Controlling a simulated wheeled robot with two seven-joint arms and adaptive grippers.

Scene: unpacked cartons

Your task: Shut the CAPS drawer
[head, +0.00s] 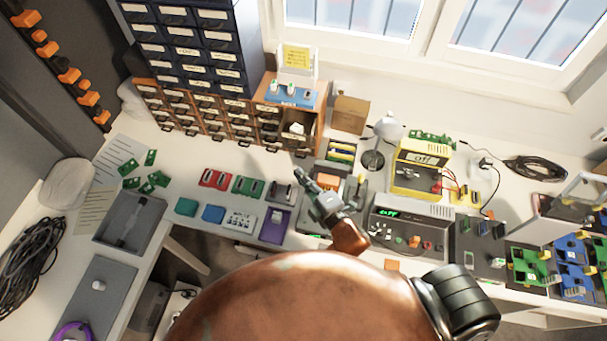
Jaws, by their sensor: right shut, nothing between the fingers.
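A wooden drawer cabinet (207,117) with rows of small labelled drawers stands against the back wall. At its right end, one drawer (293,140) appears to stick out, with something white in or on it. I cannot read its label, so I cannot tell for sure that it is the CAPS drawer. My right gripper (299,173) reaches over the bench just below and in front of that drawer, its fingers shut and empty. It appears apart from the drawer front. My left gripper is not in view.
A dark blue drawer cabinet (205,45) stands above the wooden one. A cardboard box (349,114) and a lamp (389,127) stand to the right. Red and green modules (215,178) lie left of the gripper, and a yellow meter (420,168) stands right of it.

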